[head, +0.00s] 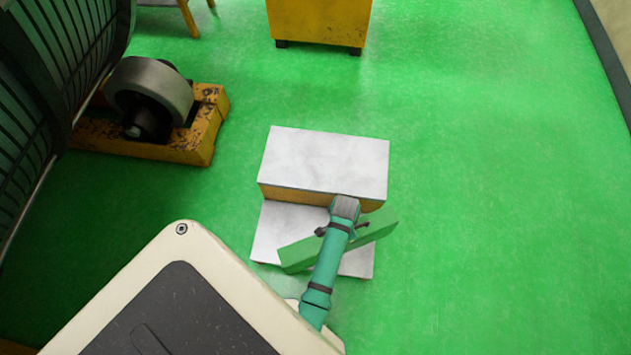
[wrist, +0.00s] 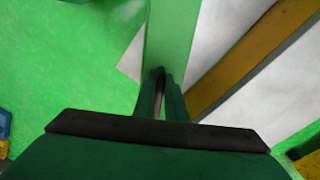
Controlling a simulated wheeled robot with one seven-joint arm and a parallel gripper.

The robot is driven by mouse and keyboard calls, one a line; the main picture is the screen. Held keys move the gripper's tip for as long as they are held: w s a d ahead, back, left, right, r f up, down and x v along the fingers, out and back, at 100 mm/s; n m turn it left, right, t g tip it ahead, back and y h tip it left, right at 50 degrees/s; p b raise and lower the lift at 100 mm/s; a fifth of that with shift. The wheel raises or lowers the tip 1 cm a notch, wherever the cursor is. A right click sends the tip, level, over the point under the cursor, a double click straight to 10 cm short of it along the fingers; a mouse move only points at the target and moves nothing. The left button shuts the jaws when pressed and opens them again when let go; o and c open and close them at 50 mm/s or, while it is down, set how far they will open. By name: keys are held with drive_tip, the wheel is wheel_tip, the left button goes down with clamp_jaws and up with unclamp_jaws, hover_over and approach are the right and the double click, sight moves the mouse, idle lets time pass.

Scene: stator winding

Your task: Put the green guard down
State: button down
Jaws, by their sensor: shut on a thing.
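The green guard (head: 300,252) is a long, flat green bar. In the head view it lies slantwise across my gripper, over the lower white step, with its right end (head: 382,224) near the step's right edge. My gripper (head: 338,232) is shut on the guard. In the wrist view the guard (wrist: 172,35) runs up from between the fingers (wrist: 160,98). I cannot tell whether the guard touches the step or is held above it.
A two-level stand with a white upper top (head: 325,160) and a lower white step (head: 272,225) is beneath the gripper. A yellow roller block (head: 205,135) stands at the left beside a large dark ribbed cylinder (head: 50,70). Green floor (head: 490,180) is clear at the right.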

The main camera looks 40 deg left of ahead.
drive_tip(key=s+a+r+m, duration=0.1)
drive_tip(key=s+a+m, duration=0.1)
drive_tip(key=s, duration=0.3)
drive_tip(key=s+a+r+m, duration=0.2)
drive_tip(key=s+a, duration=0.2)
drive_tip(key=s, duration=0.1)
drive_tip(key=s+a+r+m, duration=0.2)
drive_tip(key=s+a, duration=0.1)
drive_tip(key=s, duration=0.2)
drive_tip(key=shift+a+r, duration=0.15)
drive_tip(key=shift+a, duration=0.05)
drive_tip(key=w+a+f, duration=0.1)
drive_tip(key=w+f, duration=1.2)
drive_tip(key=shift+w, duration=0.3)
drive_tip(key=c, duration=1.8)
unclamp_jaws()
wheel_tip(320, 180, up, 12)
drive_tip(key=shift+r, duration=0.1)
